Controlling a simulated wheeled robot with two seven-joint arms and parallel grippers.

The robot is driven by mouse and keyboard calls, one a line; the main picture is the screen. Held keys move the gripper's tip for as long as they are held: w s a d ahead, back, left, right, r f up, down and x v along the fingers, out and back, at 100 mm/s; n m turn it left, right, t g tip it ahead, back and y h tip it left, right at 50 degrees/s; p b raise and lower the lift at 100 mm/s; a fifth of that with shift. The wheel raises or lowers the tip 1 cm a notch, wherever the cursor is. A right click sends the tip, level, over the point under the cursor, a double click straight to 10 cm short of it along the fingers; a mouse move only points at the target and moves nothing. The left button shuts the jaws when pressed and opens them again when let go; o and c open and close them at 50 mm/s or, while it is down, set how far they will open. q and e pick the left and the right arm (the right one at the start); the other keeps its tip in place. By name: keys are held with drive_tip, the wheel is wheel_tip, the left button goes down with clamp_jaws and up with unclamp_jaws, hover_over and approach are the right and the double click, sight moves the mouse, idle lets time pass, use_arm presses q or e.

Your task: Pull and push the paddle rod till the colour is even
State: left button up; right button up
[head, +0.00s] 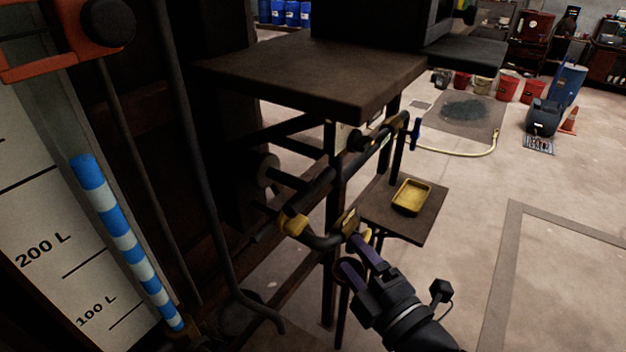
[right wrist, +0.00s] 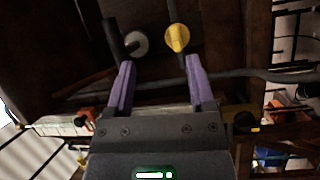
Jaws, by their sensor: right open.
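My right gripper (head: 357,256) is open, its purple fingers pointing at the dark vat side under the brown shelf. In the right wrist view the gripper (right wrist: 159,66) has nothing between its fingers. A rod with a yellow knob (right wrist: 177,38) shows ahead of the fingertips, nearer the right finger; I take it for the paddle rod. A yellow end (head: 367,237) close by the fingers in the head view may be the same knob. Whether a finger touches it I cannot tell. The vat's contents and their colour are hidden. My left gripper is out of view.
A dark bent pipe with a yellow collar (head: 292,222) runs close to the gripper. The brown shelf (head: 310,75) overhangs it. A small stand holds a yellow tray (head: 411,197). A blue-and-white banded tube (head: 108,222) stands by the litre scale.

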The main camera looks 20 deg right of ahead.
drive_tip(key=n+t+y, duration=0.1)
drive_tip(key=n, duration=0.1)
approach(317, 194)
drive_tip(key=w, duration=0.1)
drive_tip(key=p+x, duration=0.3)
drive_tip(key=x, duration=0.6)
drive_tip(key=shift+w+a, duration=0.25)
drive_tip(key=shift+w, duration=0.35)
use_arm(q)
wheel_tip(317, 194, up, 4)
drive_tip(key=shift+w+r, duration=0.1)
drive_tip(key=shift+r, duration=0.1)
use_arm(e)
clamp_jaws()
